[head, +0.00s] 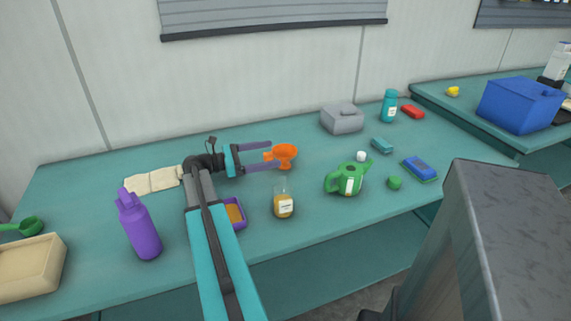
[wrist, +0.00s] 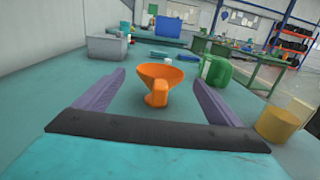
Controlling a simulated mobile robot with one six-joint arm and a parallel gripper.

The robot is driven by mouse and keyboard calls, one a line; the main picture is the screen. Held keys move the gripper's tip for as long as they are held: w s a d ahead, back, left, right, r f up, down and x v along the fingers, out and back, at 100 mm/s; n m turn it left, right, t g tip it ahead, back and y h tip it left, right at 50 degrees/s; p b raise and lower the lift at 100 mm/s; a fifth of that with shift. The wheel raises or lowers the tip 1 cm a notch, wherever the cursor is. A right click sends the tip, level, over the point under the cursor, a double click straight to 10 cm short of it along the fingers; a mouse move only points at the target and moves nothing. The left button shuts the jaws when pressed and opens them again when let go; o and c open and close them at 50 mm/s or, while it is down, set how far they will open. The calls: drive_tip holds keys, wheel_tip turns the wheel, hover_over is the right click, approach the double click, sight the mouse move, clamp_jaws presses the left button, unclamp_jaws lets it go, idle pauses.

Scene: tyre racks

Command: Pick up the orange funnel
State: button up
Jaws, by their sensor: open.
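A jar (head: 284,204) and a green watering can (head: 347,180) stand right of my arm. A purple bottle (head: 140,226) stands left. A grey box (head: 342,118) is behind the funnel, to the right. A purple tray (head: 236,213) lies beside my forearm. The wall is behind.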

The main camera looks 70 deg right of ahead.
sight(279, 151)
drive_tip(key=shift+x, duration=2.25)
drive_tip(key=shift+c, duration=0.2)
drive_tip(key=c, duration=1.3)
drive_tip(key=shift+r, duration=0.15)
drive_tip(key=shift+c, duration=0.2)
drive_tip(key=shift+r, duration=4.9)
